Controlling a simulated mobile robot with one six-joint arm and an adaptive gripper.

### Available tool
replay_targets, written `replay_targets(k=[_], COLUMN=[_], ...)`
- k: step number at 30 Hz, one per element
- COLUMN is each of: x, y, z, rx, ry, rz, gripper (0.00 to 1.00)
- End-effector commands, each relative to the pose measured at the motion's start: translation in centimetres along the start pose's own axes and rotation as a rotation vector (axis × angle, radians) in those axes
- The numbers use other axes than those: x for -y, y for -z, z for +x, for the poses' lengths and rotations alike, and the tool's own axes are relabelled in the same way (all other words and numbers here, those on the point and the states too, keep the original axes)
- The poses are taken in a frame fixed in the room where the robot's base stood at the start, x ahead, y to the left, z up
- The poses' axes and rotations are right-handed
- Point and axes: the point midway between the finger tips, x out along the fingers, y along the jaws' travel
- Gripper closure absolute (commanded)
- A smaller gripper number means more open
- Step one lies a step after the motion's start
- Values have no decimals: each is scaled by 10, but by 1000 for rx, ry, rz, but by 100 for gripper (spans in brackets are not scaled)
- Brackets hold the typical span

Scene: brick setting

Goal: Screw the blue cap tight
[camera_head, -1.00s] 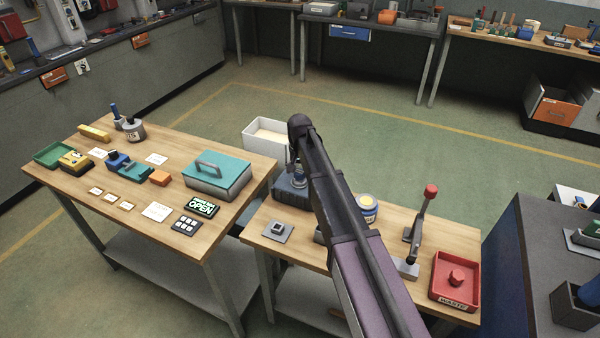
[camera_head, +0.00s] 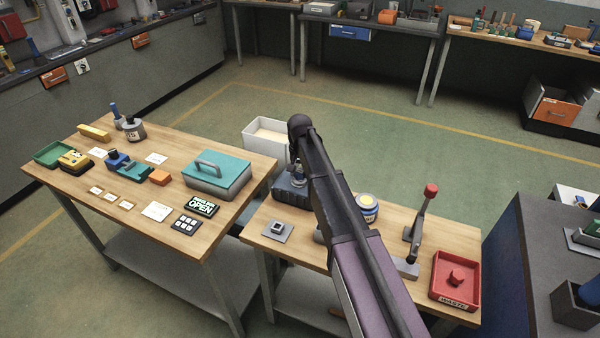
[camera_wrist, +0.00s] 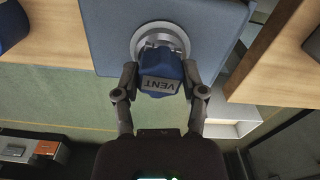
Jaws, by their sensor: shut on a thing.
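The blue cap (camera_wrist: 161,80) is marked "VENT" and sits at a round grey metal fitting (camera_wrist: 178,38) on a blue-grey box (camera_wrist: 105,45) in the wrist view. My gripper (camera_wrist: 160,82) is shut on the cap, with one finger on each side of it. In the head view the same box (camera_head: 288,192) stands at the back left of the right-hand wooden table (camera_head: 300,255). My own arm hides the cap and most of my gripper there. I cannot tell how tightly the cap sits.
A lever with a red knob (camera_head: 431,190) and a red waste tray (camera_head: 455,277) stand on the right table. A round container (camera_head: 368,214) is beside my arm. The left table carries a teal-lidded box (camera_head: 217,172). A white bin (camera_head: 268,137) is behind the tables.

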Motion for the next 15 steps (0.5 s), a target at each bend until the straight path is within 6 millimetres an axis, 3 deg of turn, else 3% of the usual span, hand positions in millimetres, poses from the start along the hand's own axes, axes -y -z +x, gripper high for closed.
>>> replay_targets(k=[7,15], x=[0,0], y=[0,0], z=[0,0], rx=[0,0], ry=[0,0], rz=[41,234], gripper=[100,100])
